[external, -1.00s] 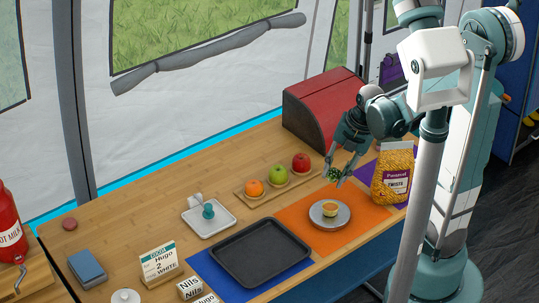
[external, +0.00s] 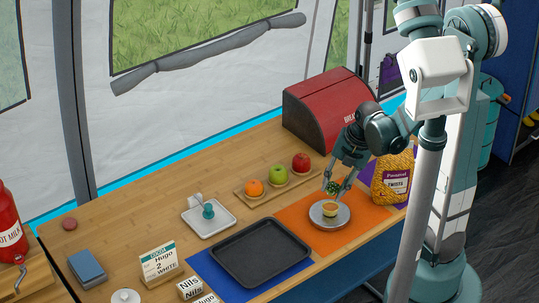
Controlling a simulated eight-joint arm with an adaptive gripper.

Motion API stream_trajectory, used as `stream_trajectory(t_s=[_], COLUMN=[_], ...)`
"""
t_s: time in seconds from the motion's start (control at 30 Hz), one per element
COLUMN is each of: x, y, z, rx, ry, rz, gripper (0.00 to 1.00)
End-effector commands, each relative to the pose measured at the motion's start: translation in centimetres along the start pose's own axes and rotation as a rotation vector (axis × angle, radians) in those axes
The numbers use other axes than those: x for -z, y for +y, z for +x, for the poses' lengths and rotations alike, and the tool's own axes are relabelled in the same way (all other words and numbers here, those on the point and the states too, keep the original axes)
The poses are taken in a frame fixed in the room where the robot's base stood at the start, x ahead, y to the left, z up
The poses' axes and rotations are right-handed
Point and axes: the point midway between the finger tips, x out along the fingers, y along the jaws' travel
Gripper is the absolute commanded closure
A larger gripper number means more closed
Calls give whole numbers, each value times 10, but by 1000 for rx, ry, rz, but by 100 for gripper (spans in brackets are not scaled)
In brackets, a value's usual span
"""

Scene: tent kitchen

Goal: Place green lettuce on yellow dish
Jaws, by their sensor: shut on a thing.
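The green lettuce (external: 333,187) is a small leafy dark-green piece. My gripper (external: 336,189) is shut on it and holds it in the air. The yellow dish (external: 330,210) looks like a small round yellowish cup. It stands on a round grey plate (external: 345,217) on the orange mat. The lettuce and fingertips appear just above the dish and slightly behind it in the picture. A small gap shows between the lettuce and the dish. The exact distance in depth cannot be told from this view.
A pasta bag (external: 391,180) stands close right of my gripper. A wooden board (external: 282,184) with three fruits lies to the left. A red bread bin (external: 325,112) stands behind. A black tray (external: 260,252) lies on a blue mat at front left. The orange mat (external: 298,213) is clear around the plate.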

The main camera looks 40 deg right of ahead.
Motion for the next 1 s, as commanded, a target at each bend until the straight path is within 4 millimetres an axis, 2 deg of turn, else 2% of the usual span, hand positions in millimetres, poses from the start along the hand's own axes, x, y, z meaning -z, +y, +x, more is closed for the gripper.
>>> stream_trajectory(t_s=[0.47, 1.0], x=[0, 0], y=[-2, -13], z=[4, 42], rx=[0, 0], ry=[0, 0], rz=[0, 0], gripper=[87, 87])
